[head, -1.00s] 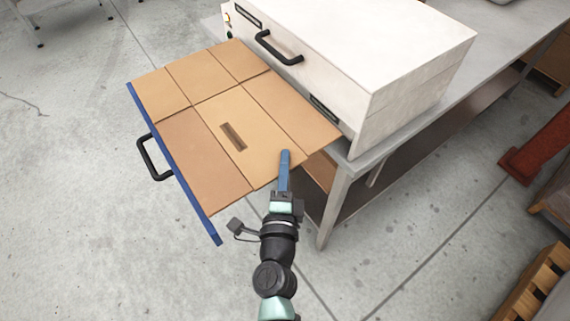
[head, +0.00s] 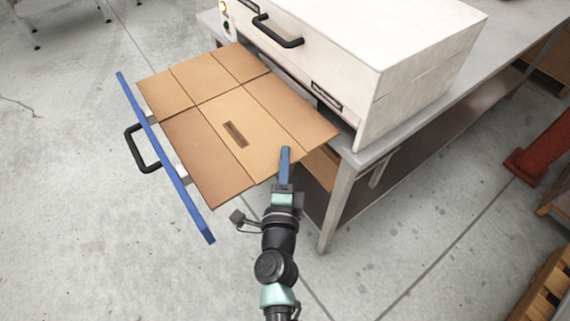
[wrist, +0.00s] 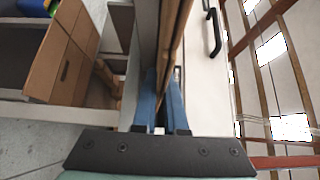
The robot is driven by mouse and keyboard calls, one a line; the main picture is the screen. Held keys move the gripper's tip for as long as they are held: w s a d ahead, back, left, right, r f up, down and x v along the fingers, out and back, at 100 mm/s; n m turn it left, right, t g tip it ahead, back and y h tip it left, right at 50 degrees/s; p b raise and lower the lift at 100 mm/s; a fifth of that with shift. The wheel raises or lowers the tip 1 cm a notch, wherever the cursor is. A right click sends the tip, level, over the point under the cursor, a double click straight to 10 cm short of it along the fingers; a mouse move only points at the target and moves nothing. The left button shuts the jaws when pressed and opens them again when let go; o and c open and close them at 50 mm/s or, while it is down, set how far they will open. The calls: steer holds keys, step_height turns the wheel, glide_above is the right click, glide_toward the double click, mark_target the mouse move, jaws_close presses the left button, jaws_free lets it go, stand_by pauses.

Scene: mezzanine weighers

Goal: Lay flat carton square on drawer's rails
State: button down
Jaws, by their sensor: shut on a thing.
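The flat carton (head: 258,120) is a brown creased sheet with a dark slot in its middle panel. It lies over the pulled-out drawer, whose blue front bar (head: 170,160) has a black handle (head: 140,148). Pale rail ends (head: 182,176) show in the gap between bar and carton; the carton hides the rest of the rails. My gripper (head: 286,152), with blue fingers, is shut on the carton's near edge. In the wrist view the gripper (wrist: 161,76) pinches the carton edge-on. I cannot tell whether the carton touches the rails.
The white machine (head: 350,55) stands on a grey metal table (head: 425,115) beyond the carton. A table leg (head: 337,205) is right of my gripper. A red post (head: 540,145) and a wooden pallet (head: 540,290) stand at the right.

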steer(key=shift+r, duration=0.15)
steer(key=c, duration=1.4)
jaws_free()
steer(key=shift+f, duration=0.2)
steer(key=o, duration=0.4)
steer(key=shift+o, duration=0.2)
steer(key=s, duration=1.2)
steer(key=shift+a+r, duration=0.15)
steer(key=shift+a, duration=0.25)
